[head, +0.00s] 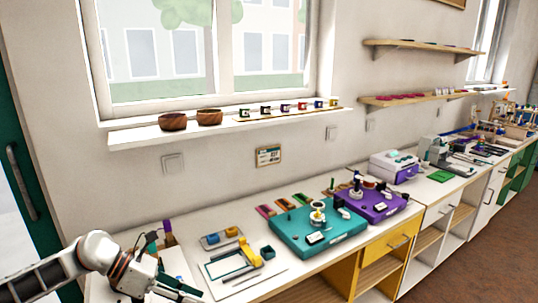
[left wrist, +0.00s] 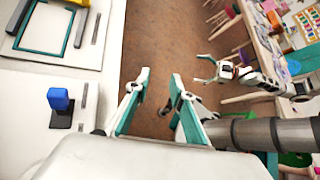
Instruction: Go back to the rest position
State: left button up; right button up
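My left gripper (head: 182,292) is at the lower left of the head view, low over the front left end of the white counter (head: 222,294). In the left wrist view my left gripper (left wrist: 160,77) has its two teal-and-white fingers spread, with nothing between them and the brown floor beyond. My right gripper (left wrist: 198,69) shows small at the upper right of the left wrist view, its fingers apart and apparently empty. It is outside the head view.
A teal board (head: 318,240) and a purple board (head: 370,207) lie on the counter. A teal frame with a yellow piece (head: 249,254) and a tray (head: 222,238) lie nearer my left arm. A blue block (left wrist: 60,99) stands on the white surface. Open floor (left wrist: 165,30) lies beyond the counter edge.

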pick_arm(q)
jog(key=s+d+n+t+h, duration=0.3)
jog(key=d+n+t+h, duration=0.4)
jog(key=d+n, duration=0.75)
jog(key=s+a+f+n+t+y, duration=0.25)
jog(key=a+f+n+y, duration=0.3)
jog(key=n, duration=0.45)
jog(key=s+a+f+n+t+y, duration=0.2)
jog(key=a+f+n+t+y, duration=0.35)
jog(key=n, duration=0.55)
jog(key=s+a+f+n+g+y, duration=0.2)
jog(key=s+a+f+n, duration=0.1)
jog(key=s+f, duration=0.3)
jog(key=s+a+f+n+g+y, duration=0.2)
jog(key=s+f+n+g, duration=0.1)
jog(key=s+f+n, duration=0.2)
notch_tip(320, 180, down, 4)
jog(key=shift+s+a+r+g+y, duration=0.1)
jog(key=shift+s+a+g+y, duration=0.25)
jog(key=shift+s, duration=0.9)
